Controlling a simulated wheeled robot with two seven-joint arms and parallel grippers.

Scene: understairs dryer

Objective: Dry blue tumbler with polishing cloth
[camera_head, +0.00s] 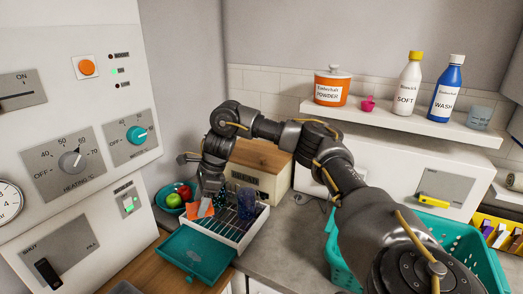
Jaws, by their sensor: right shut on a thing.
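A blue tumbler (246,201) stands in the right part of a white wire drying rack (239,236) on the counter. My right arm reaches in from the right and bends down over the rack. My right gripper (209,189) is small and partly hidden there; it appears shut on an orange cloth (193,210), probably the polishing cloth. The cloth is at the rack's left side, left of the tumbler and apart from it. A dark speckled item (221,198) is between them. My left gripper is not in view.
A teal bowl of fruit (172,200) is left of the rack, a teal tray (196,257) in front. A wooden box (262,160) stands behind. A teal basket (345,262) is at right. Bottles and an orange canister (332,88) stand on a shelf (400,122).

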